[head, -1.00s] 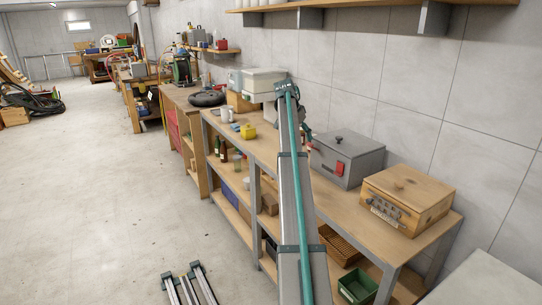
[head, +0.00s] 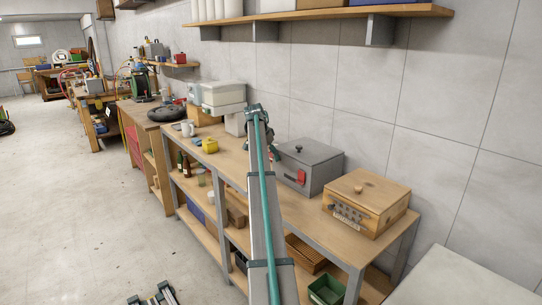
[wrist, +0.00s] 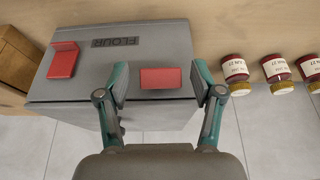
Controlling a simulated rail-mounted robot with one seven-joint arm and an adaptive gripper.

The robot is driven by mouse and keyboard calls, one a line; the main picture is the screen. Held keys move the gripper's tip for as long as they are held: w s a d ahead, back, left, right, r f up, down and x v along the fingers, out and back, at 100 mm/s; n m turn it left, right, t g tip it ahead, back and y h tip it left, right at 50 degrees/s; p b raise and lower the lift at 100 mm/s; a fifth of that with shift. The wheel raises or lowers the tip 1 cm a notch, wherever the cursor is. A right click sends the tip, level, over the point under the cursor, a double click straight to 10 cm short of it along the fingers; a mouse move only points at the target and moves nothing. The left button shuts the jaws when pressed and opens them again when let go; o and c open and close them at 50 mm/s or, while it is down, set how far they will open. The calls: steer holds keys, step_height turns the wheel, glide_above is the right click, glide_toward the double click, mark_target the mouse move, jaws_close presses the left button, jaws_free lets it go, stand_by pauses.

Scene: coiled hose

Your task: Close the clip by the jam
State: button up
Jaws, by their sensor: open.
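A grey box (wrist: 130,60) marked FLOUR stands on the bench; it also shows in the head view (head: 318,160). It has two red clips at its front edge in the wrist view. The clip by the jam (wrist: 168,78) is a red block between my fingers; I cannot tell its exact angle. The other clip (wrist: 62,62) is at the left with a raised end. Jam jars (wrist: 235,70) with white labels stand right of the box. My gripper (wrist: 161,88) is open, with its fingertips on either side of the clip by the jam, and contact cannot be told.
A wooden box (head: 368,203) stands beside the grey box on the bench (head: 285,210). A yellow object (head: 210,146) and a mug (head: 187,129) are farther along the bench. A wall shelf (head: 330,17) runs above. The floor left of the bench is mostly clear.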

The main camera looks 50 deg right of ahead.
steer(key=shift+d+f, duration=0.1)
steer(key=shift+f, duration=0.25)
steer(key=shift+c, duration=0.4)
steer(key=c, duration=1.1)
steer(key=shift+o, duration=0.2)
steer(key=shift+r, duration=0.1)
